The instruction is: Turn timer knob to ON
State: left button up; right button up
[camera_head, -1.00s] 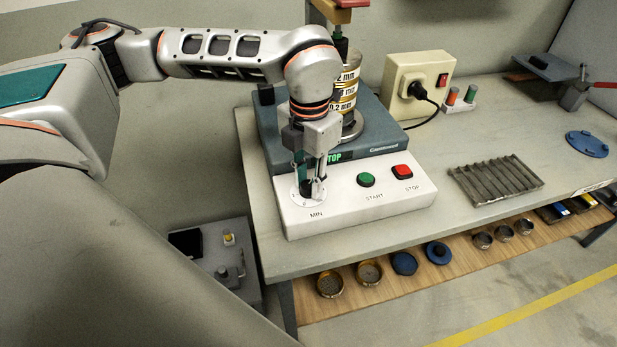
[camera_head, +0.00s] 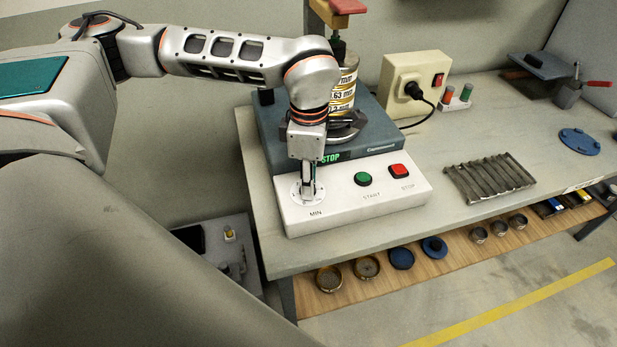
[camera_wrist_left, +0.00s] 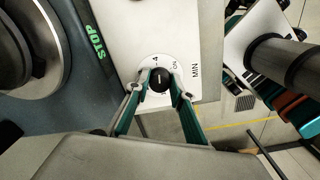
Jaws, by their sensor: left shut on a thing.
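The timer knob, a small black knob (camera_wrist_left: 159,79) on a white round dial, shows in the left wrist view between my fingertips. Its dial (camera_head: 297,191) sits at the left of the white control panel (camera_head: 340,215), above the word MIN. My left gripper (camera_head: 307,194) points down over the dial, and in the left wrist view its fingers (camera_wrist_left: 160,88) are closed around the knob from both sides. The display (camera_head: 334,157) reads STOP in green. The arm and gripper hide much of the knob in the head view. My right gripper is not in view.
A green START button (camera_head: 363,179) and a red STOP button (camera_head: 398,170) sit right of the dial. A sieve stack (camera_head: 342,92) stands on the shaker behind. A beige socket box (camera_head: 412,75) and a ridged grey tray (camera_head: 490,178) lie to the right.

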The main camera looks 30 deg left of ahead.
pick_arm(q)
jog(key=m+p, duration=0.1)
jog(key=m, duration=0.4)
jog(key=shift+r+m, duration=0.15)
jog(key=shift+m, duration=0.15)
jog(key=shift+m+p, duration=0.4)
jog(key=shift+m, duration=1.9)
jog(key=o, duration=1.1)
jog(key=shift+s, duration=0.1)
notch_tip(320, 180, up, 12)
